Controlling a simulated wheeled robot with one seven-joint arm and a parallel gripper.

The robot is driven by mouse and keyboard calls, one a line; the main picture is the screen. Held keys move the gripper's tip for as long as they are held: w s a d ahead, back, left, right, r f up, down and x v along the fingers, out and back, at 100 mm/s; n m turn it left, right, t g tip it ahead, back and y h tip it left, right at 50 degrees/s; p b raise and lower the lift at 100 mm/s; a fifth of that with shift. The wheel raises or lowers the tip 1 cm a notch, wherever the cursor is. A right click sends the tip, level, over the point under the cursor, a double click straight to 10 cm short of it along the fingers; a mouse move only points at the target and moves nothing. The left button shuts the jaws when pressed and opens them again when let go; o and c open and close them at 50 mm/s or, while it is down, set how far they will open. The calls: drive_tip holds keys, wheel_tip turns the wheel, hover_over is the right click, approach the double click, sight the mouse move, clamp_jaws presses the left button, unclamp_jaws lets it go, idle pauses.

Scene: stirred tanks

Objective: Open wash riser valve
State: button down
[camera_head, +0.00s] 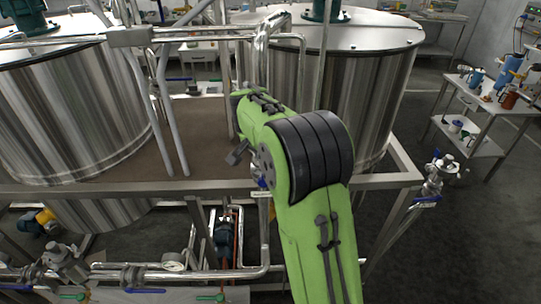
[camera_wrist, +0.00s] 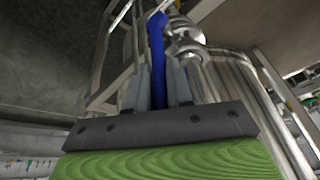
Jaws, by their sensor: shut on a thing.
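In the wrist view, a long blue valve handle (camera_wrist: 157,45) runs up between the two grey fingers of my gripper (camera_wrist: 160,85). The fingers are shut on it. The silvery valve body (camera_wrist: 186,40) is just right of the handle's upper end. In the head view, my green arm hides most of the place where my gripper works. A small blue part (camera_head: 262,184) shows at the arm's left edge, by a vertical steel pipe (camera_head: 265,235); I cannot tell if it is the same handle.
Two large steel tanks, one at left (camera_head: 75,110) and one behind my arm (camera_head: 375,100), stand in a metal frame (camera_head: 120,190). Low pipes (camera_head: 190,274) with other blue-handled valves run in front. Another valve (camera_head: 437,175) is at the right. A side table (camera_head: 490,100) stands farther right, beyond open floor.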

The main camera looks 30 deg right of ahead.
drive_tip(key=shift+a, duration=0.15)
idle(0.3)
drive_tip(key=c, duration=1.1)
unclamp_jaws()
drive_tip(key=shift+w+f, duration=0.1)
drive_tip(key=p+v, duration=0.3)
drive_tip(key=v, duration=1.3)
drive_tip(key=shift+w+f, duration=0.1)
drive_tip(key=shift+w, duration=0.05)
